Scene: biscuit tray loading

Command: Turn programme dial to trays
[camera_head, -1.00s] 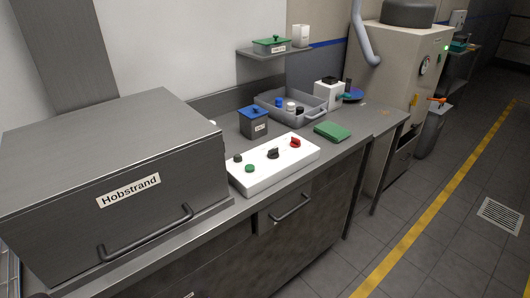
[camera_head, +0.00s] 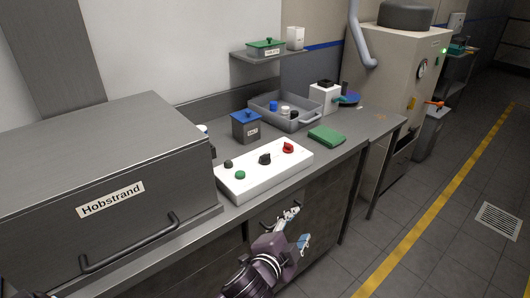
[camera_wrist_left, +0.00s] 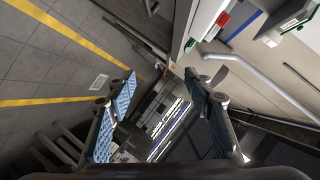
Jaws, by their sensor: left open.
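A white control box (camera_head: 246,184) lies on the steel worktop in the head view. On its top are a black dial (camera_head: 265,158) in the middle, a red knob (camera_head: 288,147), a small black knob (camera_head: 228,163) and a green button (camera_head: 240,174). I cannot read any dial markings. My left gripper (camera_head: 298,225) is in front of the counter's drawer front, below and apart from the box. In the left wrist view its two blue-padded fingers (camera_wrist_left: 165,95) stand wide apart with nothing between them. My right gripper is not in view.
Behind are a blue-lidded container (camera_head: 245,128) and a grey tray (camera_head: 288,124) with small items. A green cloth (camera_head: 326,135) lies right of the box. The floor to the right is clear.

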